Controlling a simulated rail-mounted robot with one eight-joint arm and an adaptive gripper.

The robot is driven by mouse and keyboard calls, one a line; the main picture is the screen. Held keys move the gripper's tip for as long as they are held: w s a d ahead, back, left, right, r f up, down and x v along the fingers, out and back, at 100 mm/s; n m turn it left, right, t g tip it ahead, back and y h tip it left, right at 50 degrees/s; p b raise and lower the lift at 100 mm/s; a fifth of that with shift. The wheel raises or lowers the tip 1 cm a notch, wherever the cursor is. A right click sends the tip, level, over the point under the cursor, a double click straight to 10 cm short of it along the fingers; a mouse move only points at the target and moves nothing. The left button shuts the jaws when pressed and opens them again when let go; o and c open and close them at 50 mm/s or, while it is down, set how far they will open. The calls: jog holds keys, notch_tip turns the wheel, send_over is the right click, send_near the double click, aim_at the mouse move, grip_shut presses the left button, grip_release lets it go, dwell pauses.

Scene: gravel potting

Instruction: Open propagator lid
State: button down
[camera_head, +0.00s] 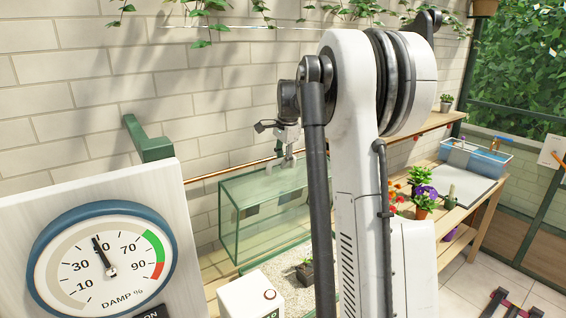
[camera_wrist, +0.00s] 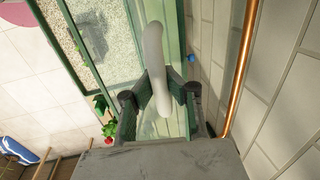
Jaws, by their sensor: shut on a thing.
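The propagator lid (camera_head: 262,222) is a clear glass cover with green edges, near the brick wall in the head view. It appears raised above the gravel bed (camera_head: 283,296); its exact angle is hard to tell. My gripper (camera_head: 287,162) is at the lid's upper edge, beside the wall. In the wrist view my gripper (camera_wrist: 161,93) is shut on a pale curved handle (camera_wrist: 153,48), with a dark finger on each side. Green frame bars and glass lie beneath it. Gravel (camera_wrist: 95,38) shows at the upper left. My arm hides part of the lid's right side in the head view.
A copper pipe (camera_wrist: 240,70) runs along the wall close to my gripper. A damp gauge (camera_head: 102,262) and a white box with a button (camera_head: 250,297) stand in front. Potted flowers (camera_head: 424,203) and a blue tub (camera_head: 475,157) are on the bench to the right.

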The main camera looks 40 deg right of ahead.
jog(key=c, duration=1.7)
grip_release()
jog(key=shift+r, duration=0.1)
jog(key=shift+o, duration=0.2)
jog(key=shift+s, duration=0.1)
notch_tip(320, 180, up, 12)
jog(key=s, duration=0.2)
